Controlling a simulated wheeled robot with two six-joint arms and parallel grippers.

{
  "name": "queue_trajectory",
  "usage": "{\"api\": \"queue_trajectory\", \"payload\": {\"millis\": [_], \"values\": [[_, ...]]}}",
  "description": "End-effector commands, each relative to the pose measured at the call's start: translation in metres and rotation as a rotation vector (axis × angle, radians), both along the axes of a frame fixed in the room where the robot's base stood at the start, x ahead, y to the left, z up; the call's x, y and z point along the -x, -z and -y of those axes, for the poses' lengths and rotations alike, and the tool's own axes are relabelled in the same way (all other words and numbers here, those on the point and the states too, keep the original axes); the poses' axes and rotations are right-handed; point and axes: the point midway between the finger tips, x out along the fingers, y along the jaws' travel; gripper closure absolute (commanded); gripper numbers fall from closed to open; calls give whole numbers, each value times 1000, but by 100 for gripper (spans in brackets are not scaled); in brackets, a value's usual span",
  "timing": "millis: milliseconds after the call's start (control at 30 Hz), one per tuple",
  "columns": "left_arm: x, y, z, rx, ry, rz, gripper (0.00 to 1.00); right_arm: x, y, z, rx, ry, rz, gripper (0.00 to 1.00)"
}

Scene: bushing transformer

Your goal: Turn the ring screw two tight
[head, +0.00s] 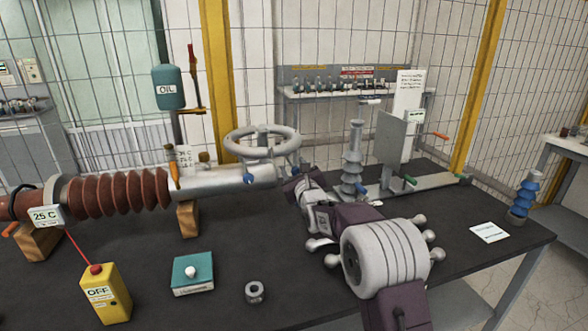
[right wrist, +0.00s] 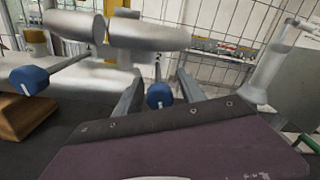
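Two blue-headed screws show in the right wrist view: a left one (right wrist: 29,79) and a middle one (right wrist: 159,95). In the head view a blue screw head (head: 249,178) sits on the side of the grey metal cylinder (head: 215,181) at the end of the brown ribbed bushing (head: 118,193). My right gripper (right wrist: 160,88) is open, with its grey fingers on either side of the middle screw head; contact is not clear. In the head view, the right arm's purple links partly hide the gripper beside the cylinder's right end. My left gripper is not in view.
A handwheel-like grey ring (head: 262,143) stands above the cylinder. A grey ribbed insulator (head: 353,165) stands behind my arm.

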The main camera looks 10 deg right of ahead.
Motion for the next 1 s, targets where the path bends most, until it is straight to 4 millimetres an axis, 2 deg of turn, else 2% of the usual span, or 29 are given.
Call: {"api": "queue_trajectory", "payload": {"millis": [367,800,1000], "values": [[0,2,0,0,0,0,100,6,0,0,1,0,1,52],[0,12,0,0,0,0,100,80,1,0,0,0,0,52],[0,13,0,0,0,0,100,91,1,0,0,1,0,52]]}}
